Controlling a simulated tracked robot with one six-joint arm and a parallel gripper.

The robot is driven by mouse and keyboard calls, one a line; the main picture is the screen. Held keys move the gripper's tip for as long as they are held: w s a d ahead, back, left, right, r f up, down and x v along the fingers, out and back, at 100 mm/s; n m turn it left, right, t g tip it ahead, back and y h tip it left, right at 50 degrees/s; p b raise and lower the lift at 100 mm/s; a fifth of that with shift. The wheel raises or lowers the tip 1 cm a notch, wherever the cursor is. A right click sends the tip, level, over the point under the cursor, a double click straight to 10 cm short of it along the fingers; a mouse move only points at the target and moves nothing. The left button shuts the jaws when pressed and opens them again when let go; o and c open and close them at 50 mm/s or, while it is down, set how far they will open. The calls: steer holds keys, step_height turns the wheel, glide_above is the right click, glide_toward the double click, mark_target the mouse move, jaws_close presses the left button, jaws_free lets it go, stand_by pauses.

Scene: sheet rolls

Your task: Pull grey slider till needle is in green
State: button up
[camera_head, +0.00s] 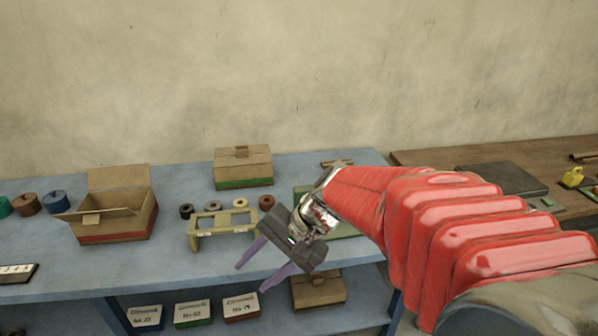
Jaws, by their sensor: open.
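My gripper (250,279) has two purple fingers, spread apart with nothing between them. It hangs over the front of the blue bench, just right of and in front of a small yellow stand. My red-sleeved arm reaches in from the right and covers part of a green item (345,231) on the bench. I cannot make out the grey slider, the needle or a green zone in this view; they may be hidden behind my arm or too small to tell.
The yellow stand (195,242) has several small rolls behind it. An open carton (115,222) and a closed carton (243,170) stand on the blue bench (165,270). Labelled boxes sit on the lower shelf. A brown table at right bears a dark plate (503,178) and a yellow item (572,177).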

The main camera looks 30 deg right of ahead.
steer(key=w+d+f+m+t+y, duration=0.15)
steer(key=w+d+m+t, duration=0.25)
steer(key=w+d+m, duration=0.5)
steer(key=w+d+f+m+t+y, duration=0.1)
steer(key=w+d+f+m+t, duration=0.3)
steer(key=w+d, duration=0.45)
steer(key=s+d+f+m+t+h, duration=0.1)
steer(key=d+f+m+t+h, duration=0.1)
steer(key=d, duration=0.7)
steer(key=s+d+f+m+t+h, duration=0.1)
steer(key=d+f+m+t+h, duration=0.1)
steer(key=d+f+m+h, duration=0.2)
steer(key=s+d+f+m+t+h, duration=0.2)
steer(key=d+m, duration=0.5)
steer(key=d, duration=0.8)
step_height(320, 180, down, 2)
steer(key=shift+f+m+t+h, duration=0.1)
steer(key=shift+m+t+h, duration=0.2)
steer(key=shift+h, duration=0.45)
steer(key=w, duration=1.3)
steer(key=shift+w+d, duration=0.1)
steer(key=shift+w, duration=0.3)
